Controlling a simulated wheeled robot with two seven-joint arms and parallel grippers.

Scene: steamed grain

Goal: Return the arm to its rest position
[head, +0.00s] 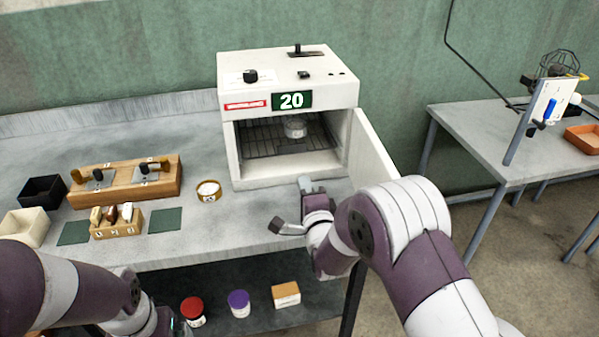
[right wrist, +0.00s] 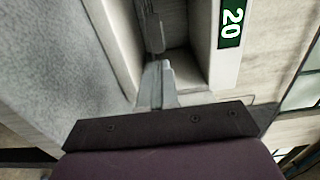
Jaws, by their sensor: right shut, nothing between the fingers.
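My right gripper (head: 306,184) is shut and empty just in front of the open mouth of the white steamer oven (head: 234,155), above the table edge. In the right wrist view the shut fingers (right wrist: 160,75) point toward the oven opening. My right arm reaches in from the lower right, bent at the elbow. My left arm enters at the lower left; the end of its hand (head: 166,322) is at the bottom edge, and its fingers are not clear.
The oven door (head: 372,160) stands open on the right, close to my right arm. A small clear dish (head: 295,128) sits on the oven rack. A second table (head: 470,122) stands right.

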